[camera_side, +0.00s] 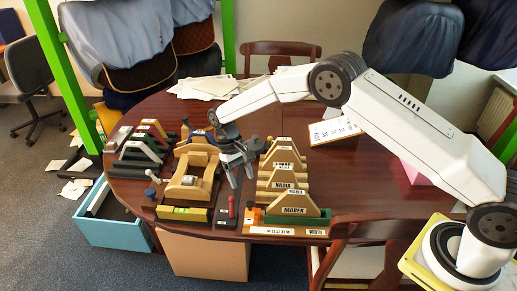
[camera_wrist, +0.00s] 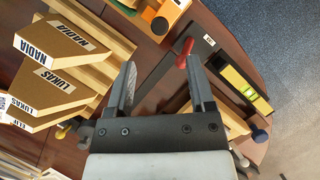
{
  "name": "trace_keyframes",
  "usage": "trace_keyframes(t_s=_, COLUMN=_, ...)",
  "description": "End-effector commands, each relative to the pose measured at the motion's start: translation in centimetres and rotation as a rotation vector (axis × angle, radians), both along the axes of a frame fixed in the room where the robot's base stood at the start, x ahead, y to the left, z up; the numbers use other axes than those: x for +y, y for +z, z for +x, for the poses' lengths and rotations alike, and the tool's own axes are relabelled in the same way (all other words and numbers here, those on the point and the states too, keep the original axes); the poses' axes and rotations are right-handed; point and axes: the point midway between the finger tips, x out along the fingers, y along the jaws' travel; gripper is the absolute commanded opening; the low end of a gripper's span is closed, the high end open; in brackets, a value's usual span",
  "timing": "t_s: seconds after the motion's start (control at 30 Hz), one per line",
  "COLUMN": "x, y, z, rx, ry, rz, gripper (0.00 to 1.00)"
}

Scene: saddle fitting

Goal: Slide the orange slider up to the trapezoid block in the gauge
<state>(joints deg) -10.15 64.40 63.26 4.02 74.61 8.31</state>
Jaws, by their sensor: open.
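The orange slider (camera_side: 252,215) sits at the left end of the gauge, above its white scale strip (camera_side: 286,231). It also shows at the top edge of the wrist view (camera_wrist: 162,18), partly cut off. The trapezoid block (camera_side: 295,209), tan and labelled MAREK, stands upright in the gauge to the right of the slider; I cannot tell how wide the gap between them is. My gripper (camera_side: 241,180) is open and empty, pointing down behind and left of the slider. In the wrist view its two fingers (camera_wrist: 162,85) are apart, with the slider beyond their tips.
A red-handled tool (camera_side: 231,206) stands on a dark plate close to my fingertips. More trapezoid blocks (camera_side: 284,184) stand in a row behind the gauge. A wooden fixture (camera_side: 189,184) and a yellow level (camera_side: 183,213) lie to the left. The table's front edge is near the gauge.

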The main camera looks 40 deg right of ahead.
Motion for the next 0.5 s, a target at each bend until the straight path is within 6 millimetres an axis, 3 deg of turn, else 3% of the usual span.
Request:
trace_keyframes(t_s=0.27, x=0.0, y=-1.6, z=-0.7, rx=0.002, ry=0.000, rz=0.000, gripper=0.69)
trace_keyframes(t_s=0.5, x=0.0, y=-4.3, z=-1.8, rx=0.002, ry=0.000, rz=0.000, gripper=0.69)
